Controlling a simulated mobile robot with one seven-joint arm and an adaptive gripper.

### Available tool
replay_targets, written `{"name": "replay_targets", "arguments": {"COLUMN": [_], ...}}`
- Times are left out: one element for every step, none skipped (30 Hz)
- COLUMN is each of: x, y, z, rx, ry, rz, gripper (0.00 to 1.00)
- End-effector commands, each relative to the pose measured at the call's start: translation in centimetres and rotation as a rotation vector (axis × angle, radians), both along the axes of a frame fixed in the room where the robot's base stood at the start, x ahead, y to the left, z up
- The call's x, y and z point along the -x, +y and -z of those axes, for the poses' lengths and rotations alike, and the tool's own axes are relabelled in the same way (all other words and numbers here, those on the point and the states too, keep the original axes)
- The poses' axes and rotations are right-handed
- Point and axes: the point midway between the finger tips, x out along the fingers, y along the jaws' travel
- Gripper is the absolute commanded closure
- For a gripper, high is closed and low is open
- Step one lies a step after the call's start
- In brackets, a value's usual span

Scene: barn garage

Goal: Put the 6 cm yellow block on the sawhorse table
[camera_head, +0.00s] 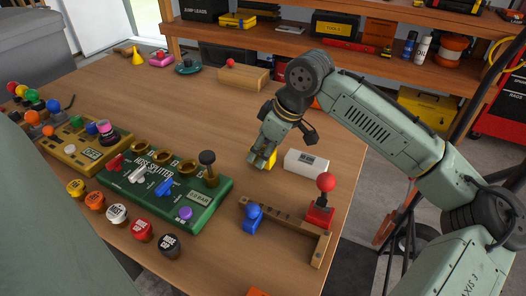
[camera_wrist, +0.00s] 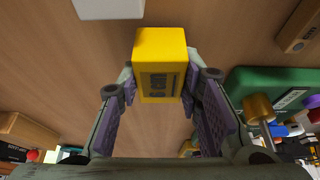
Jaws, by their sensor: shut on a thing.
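The yellow block (camera_head: 271,159) is in my gripper (camera_head: 264,152), just left of a white box in the head view. In the wrist view the yellow block (camera_wrist: 161,62) stands between the two finger pads of my gripper (camera_wrist: 165,95), with dark lettering too blurred to read. My gripper is shut on it. It is low over the wooden tabletop (camera_head: 205,118); I cannot tell whether the block touches it. The table's legs are hidden, so I cannot tell whether it stands on sawhorses.
The white box (camera_head: 306,162) is close to my gripper. A wooden block with a red knob (camera_head: 243,79) is at the back. The table's middle left is clear.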

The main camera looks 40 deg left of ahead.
Motion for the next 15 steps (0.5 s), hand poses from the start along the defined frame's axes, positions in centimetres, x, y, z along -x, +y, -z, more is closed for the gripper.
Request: {"name": "replay_targets", "arguments": {"x": [0.01,0.03,0.05,0.06,0.05,0.05,0.05,0.04,0.04,0.05,0.06,0.06,0.05,0.04,0.04], "y": [-0.08,-0.07,-0.04,-0.02,-0.01,-0.01,-0.01,-0.01,-0.01,-0.01,0.0,-0.01,-0.01,-0.02,-0.02], "z": [0.54,0.77,0.93,0.95,0.94,0.93,0.93,0.92,0.94,1.0,1.1,1.23,1.25,1.18,1.18], "rx": [0.001,0.0,0.0,-0.001,-0.001,-0.001,-0.001,-0.001,-0.001,-0.001,-0.001,-0.001,0.0,0.0,0.0], "ry": [0.001,0.001,0.001,0.001,0.001,0.0,0.0,0.0,0.001,0.001,0.001,0.001,0.001,0.0,0.0], "rz": [0.001,0.0,0.0,-0.001,-0.001,-0.001,-0.001,-0.001,-0.001,-0.001,-0.001,-0.001,-0.001,-0.001,-0.001], "gripper": [0.99,0.99,0.99,0.99,0.99,0.99,0.99,0.99,0.99,0.99,0.99,0.99,0.67,0.65,0.62]}}
